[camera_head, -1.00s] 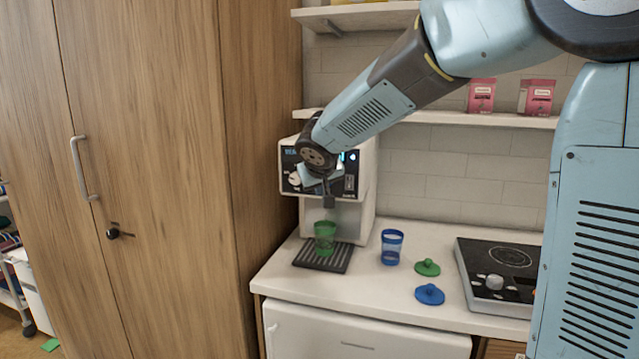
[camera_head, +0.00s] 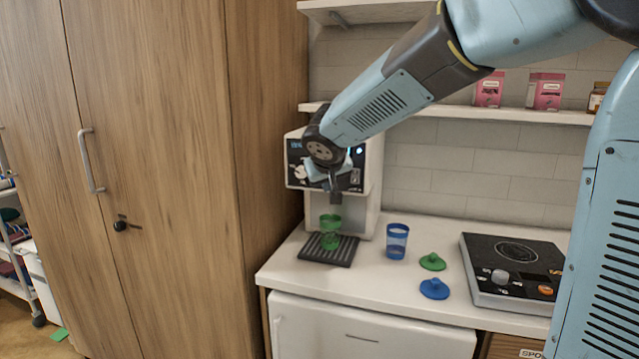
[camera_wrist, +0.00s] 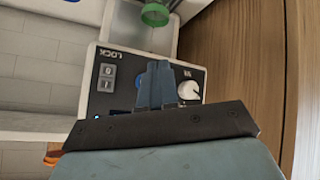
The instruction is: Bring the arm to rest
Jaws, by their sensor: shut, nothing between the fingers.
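My gripper (camera_head: 335,194) is shut and empty in front of the coffee machine's control panel, above the green cup. In the wrist view its fingers (camera_wrist: 157,70) are closed together before the panel with the LOCK label and a white knob (camera_wrist: 189,90). My arm reaches in from the upper right of the head view. The green cup (camera_head: 330,236) stands upright on the dark drip tray (camera_head: 326,252) of the white and black machine (camera_head: 372,190). It also shows at the top of the wrist view (camera_wrist: 155,14). I cannot tell whether the fingers touch the panel.
A blue cup (camera_head: 397,241), a green lid (camera_head: 433,262) and a blue lid (camera_head: 434,288) are on the white counter (camera_head: 385,285). A hotplate (camera_head: 508,270) is at right. A shelf with pink boxes (camera_head: 489,90) is above. A tall wooden cabinet (camera_head: 180,190) stands close at left.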

